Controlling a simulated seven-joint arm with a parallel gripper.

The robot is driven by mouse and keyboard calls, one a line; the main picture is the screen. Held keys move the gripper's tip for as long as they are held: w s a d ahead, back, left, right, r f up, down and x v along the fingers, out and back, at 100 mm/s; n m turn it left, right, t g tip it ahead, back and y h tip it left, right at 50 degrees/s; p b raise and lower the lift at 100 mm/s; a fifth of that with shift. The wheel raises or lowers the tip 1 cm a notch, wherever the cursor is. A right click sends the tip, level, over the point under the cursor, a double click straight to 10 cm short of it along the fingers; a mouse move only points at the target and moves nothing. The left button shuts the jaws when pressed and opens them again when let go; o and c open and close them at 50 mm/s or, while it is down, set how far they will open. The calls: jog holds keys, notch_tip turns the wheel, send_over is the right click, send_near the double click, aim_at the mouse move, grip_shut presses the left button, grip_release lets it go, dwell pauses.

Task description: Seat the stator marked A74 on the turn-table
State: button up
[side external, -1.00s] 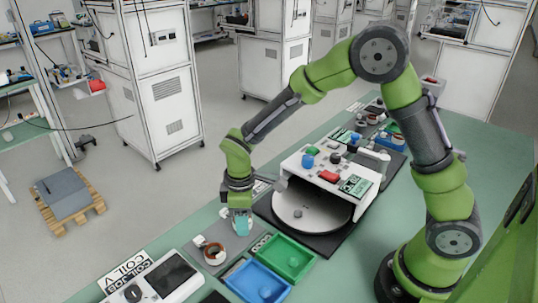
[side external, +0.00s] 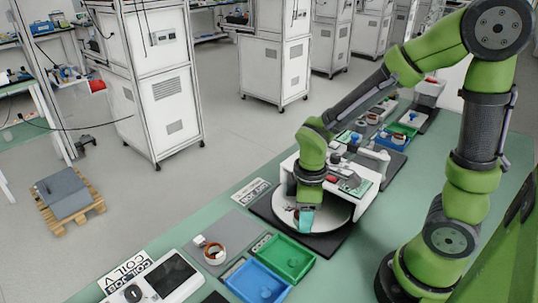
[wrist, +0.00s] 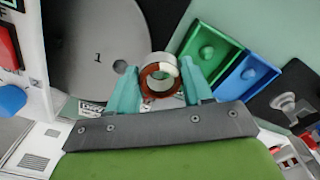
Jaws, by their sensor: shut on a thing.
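My gripper (side external: 305,222) is over the front part of the round grey turn-table (side external: 338,210) in the side view. In the wrist view its teal fingers (wrist: 160,88) are shut on a stator (wrist: 160,72), a pale ring with copper-brown winding. The turn-table disc (wrist: 95,50), with a "1" and a small hole, lies to the left of the stator there. I cannot tell whether the stator touches the disc. No A74 mark is readable. Another copper-wound stator (side external: 214,252) sits on a grey pad.
A white housing (side external: 362,188) with coloured buttons rises over the back of the turn-table. A green tray (side external: 299,265) and a blue tray (side external: 247,288) stand in front of it. A coil tester with a dark screen (side external: 170,275) is at the lower left.

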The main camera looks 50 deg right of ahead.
jog(key=w+d+r, duration=0.2)
jog(key=w+d, duration=0.1)
jog(key=w+d+r, duration=0.1)
jog(key=shift+w+d+r, duration=0.3)
jog(key=shift+d, duration=0.1)
jog(key=shift+r, duration=0.15)
jog(key=shift+f+n, duration=0.3)
jog(key=shift+f, duration=2.05)
jog(key=shift+f, duration=0.2)
jog(key=shift+f, duration=0.75)
jog(key=shift+f, duration=0.45)
